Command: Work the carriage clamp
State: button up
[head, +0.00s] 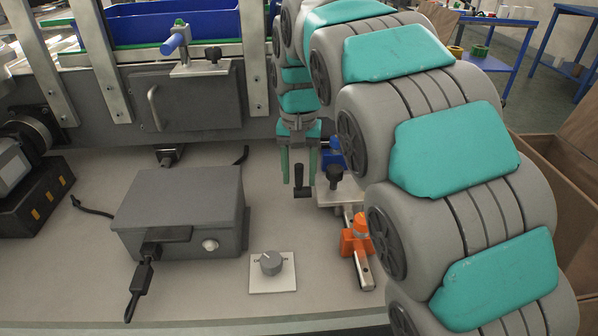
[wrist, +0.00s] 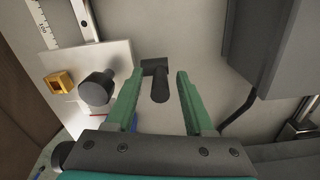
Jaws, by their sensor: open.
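A black lever handle (head: 303,181), which looks like the clamp's, stands beside a pale carriage plate (head: 325,197) on the bench. The plate carries a black round knob (head: 334,176). In the wrist view the lever (wrist: 159,83) is between the fingers, with a gap on both sides. The plate (wrist: 118,57), the knob (wrist: 97,88) and a yellow block (wrist: 59,82) are to its left. My gripper (head: 299,182) points down with its green fingers open around the lever's place; it also shows in the wrist view (wrist: 154,74). I cannot tell whether a finger touches the lever.
An orange clamp piece (head: 356,236) sits on a metal rail in front of the plate. A grey box (head: 180,210) and a dial (head: 270,263) are to the left. A scale (wrist: 42,22) shows in the wrist view. A cardboard box (head: 560,180) stands at right.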

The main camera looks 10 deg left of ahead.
grip_shut()
dwell(0.4)
dwell(1.0)
